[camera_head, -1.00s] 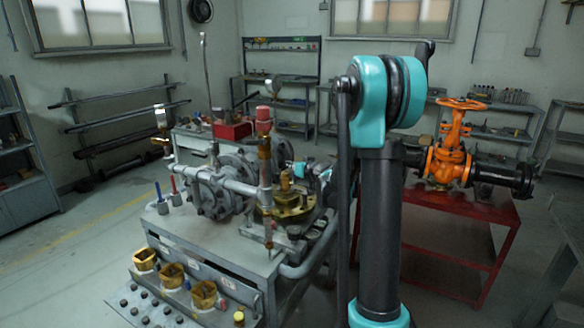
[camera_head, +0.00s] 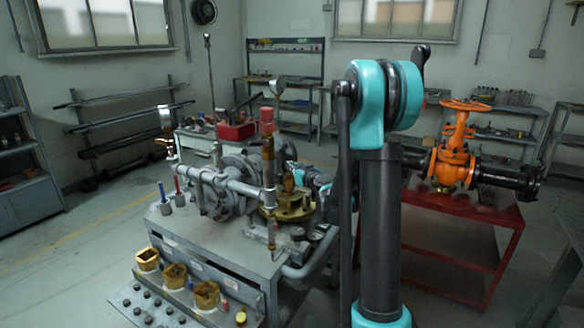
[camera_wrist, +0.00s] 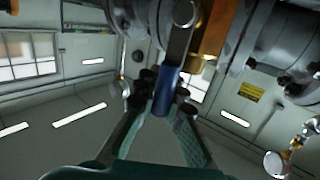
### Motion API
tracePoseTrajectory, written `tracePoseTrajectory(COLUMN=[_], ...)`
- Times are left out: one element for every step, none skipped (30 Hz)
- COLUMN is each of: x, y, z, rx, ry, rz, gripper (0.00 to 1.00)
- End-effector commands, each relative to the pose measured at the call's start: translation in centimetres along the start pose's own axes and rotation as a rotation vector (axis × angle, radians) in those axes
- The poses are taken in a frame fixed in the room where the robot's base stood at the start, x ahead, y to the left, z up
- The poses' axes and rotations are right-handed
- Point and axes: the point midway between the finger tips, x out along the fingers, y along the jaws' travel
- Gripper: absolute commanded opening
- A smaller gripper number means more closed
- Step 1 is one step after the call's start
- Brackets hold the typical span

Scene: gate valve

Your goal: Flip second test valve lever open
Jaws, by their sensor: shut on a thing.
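A lever with a blue sleeve (camera_wrist: 166,90) shows near the middle of the wrist view. Its bare metal end (camera_wrist: 182,38) runs up beside a brass body (camera_wrist: 213,30). My gripper (camera_wrist: 168,108) is shut on the blue sleeve, its two fingers coming together around it from below. In the head view, my gripper's end of the arm is at the far side of the piping on the test bench (camera_head: 215,257). The held lever cannot be made out there, behind the pipes and brass parts.
A blue-handled part (camera_head: 163,193) and a red-handled part (camera_head: 178,188) stand at the bench's left. Brass fittings (camera_head: 206,294) line its front. An orange gate valve (camera_head: 453,160) sits on a red table (camera_head: 480,215) at right. Open floor lies at left.

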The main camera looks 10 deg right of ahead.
Motion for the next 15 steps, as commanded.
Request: tracePoseTrajectory(x=[0.02, 0.02, 0.02, 0.02, 0.02, 0.02, 0.02, 0.02, 0.01, 0.01, 0.01, 0.01, 0.01, 0.01, 0.00], y=[-0.03, -0.03, -0.03, -0.03, -0.03, -0.03, -0.02, -0.02, -0.02, -0.02, -0.02, -0.01, -0.01, -0.01, -0.01], z=[0.01, 0.01, 0.01, 0.01, 0.01, 0.01, 0.01, 0.01, 0.00, 0.00, 0.00, 0.00, 0.00, 0.00, 0.00], rx=[0.000, 0.000, 0.000, 0.000, 0.000, 0.000, 0.000, 0.000, 0.000, 0.000, 0.000, 0.000, 0.001, 0.001, 0.001], ry=[0.000, 0.000, 0.000, 0.000, 0.000, 0.000, 0.000, 0.000, 0.000, 0.000, 0.000, 0.000, 0.000, 0.000, 0.000], rz=[-0.001, -0.001, -0.001, -0.001, -0.001, -0.001, -0.001, -0.001, -0.001, -0.001, -0.001, -0.001, -0.001, -0.001, -0.001], gripper=[0.00, 0.00, 0.11, 0.15, 0.19, 0.24, 0.27, 0.29, 0.29, 0.29, 0.29, 0.29, 0.29, 0.29, 0.29])
